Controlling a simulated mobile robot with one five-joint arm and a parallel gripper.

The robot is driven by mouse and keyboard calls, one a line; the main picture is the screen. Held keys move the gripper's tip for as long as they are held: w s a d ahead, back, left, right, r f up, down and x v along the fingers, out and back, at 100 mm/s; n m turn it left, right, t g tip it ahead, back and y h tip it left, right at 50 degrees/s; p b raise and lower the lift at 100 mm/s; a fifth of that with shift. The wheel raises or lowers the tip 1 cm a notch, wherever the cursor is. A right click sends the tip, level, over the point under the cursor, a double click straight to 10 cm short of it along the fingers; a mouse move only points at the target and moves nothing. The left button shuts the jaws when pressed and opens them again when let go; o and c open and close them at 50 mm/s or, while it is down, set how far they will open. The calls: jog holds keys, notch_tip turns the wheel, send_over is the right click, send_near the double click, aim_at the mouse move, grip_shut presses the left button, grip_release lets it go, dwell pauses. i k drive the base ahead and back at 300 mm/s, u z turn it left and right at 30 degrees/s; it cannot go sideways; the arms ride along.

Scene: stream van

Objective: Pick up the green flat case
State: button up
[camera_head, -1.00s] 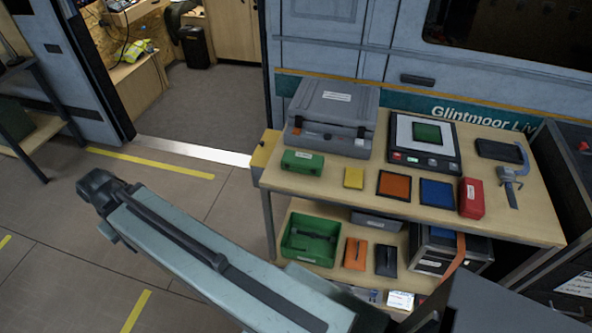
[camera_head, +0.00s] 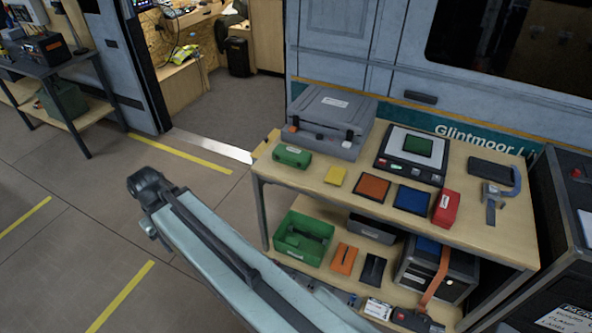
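A flat green square case (camera_head: 418,146) lies on the light top plate of a black device (camera_head: 410,170) with lit buttons, towards the back of the wooden table (camera_head: 330,207). Its whole top face shows. My gripper is not in view. My pale arm link reaches from the bottom edge to a dark joint at the left, in front of the table and apart from the case.
The tabletop also holds a grey hard case (camera_head: 328,118), a green box (camera_head: 292,156), flat yellow (camera_head: 335,176), orange (camera_head: 373,187) and blue (camera_head: 412,199) pieces, a red box (camera_head: 446,207) and a clamp (camera_head: 492,203). A green bin (camera_head: 303,238) stands below.

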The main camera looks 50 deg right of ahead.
aim_at(290, 157)
jog(key=z, duration=0.15)
jog(key=i, duration=0.9)
jog(key=u, duration=0.05)
